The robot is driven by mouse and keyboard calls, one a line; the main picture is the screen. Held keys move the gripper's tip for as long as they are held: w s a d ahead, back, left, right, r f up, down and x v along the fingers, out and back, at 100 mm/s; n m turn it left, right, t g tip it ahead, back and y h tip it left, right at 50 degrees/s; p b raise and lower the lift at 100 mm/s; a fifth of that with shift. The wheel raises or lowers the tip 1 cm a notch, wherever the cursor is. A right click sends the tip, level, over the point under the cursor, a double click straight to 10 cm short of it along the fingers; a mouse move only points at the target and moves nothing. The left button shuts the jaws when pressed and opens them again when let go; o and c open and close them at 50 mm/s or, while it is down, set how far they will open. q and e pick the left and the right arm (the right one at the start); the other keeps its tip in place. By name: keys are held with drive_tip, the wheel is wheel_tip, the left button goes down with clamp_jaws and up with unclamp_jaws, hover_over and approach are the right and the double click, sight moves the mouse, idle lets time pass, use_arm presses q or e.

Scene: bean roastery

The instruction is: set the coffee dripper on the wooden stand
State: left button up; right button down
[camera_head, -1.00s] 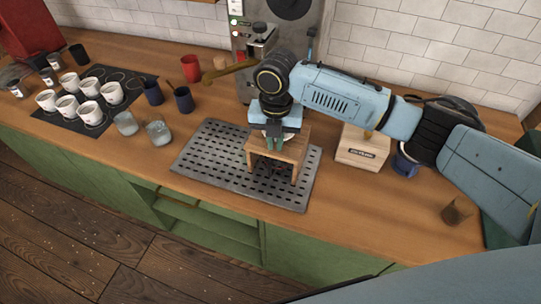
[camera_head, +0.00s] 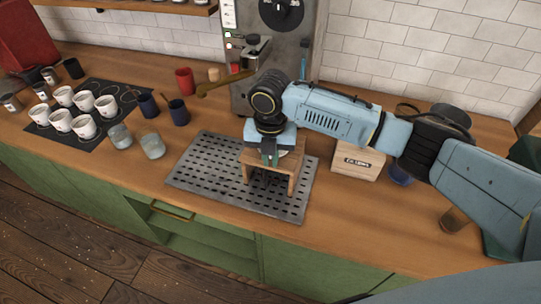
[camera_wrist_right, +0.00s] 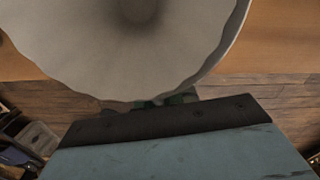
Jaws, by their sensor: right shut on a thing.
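The wooden stand (camera_head: 292,166) is a small brown bench on the perforated metal tray (camera_head: 200,177) in the middle of the counter. My right gripper (camera_head: 269,158) is at the top of the stand, pointing down, with its fingers shut on the coffee dripper. In the head view the dripper is mostly hidden by the gripper and wrist. In the right wrist view the dripper (camera_wrist_right: 130,45) is a pale cone with a wavy rim, right at the fingers (camera_wrist_right: 165,101). I cannot tell whether its base touches the stand. My left gripper is not in view.
A wooden box (camera_head: 357,162) and a blue cup (camera_head: 400,174) stand right of the tray. Glass cups (camera_head: 152,146), dark mugs (camera_head: 178,112) and white cups on a black mat (camera_head: 55,143) stand left. A grey machine (camera_head: 272,45) stands behind. The counter front is clear.

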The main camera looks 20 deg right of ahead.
drive_tip(key=shift+f, duration=0.25)
drive_tip(key=c, duration=1.5)
unclamp_jaws()
drive_tip(key=shift+o, duration=0.2)
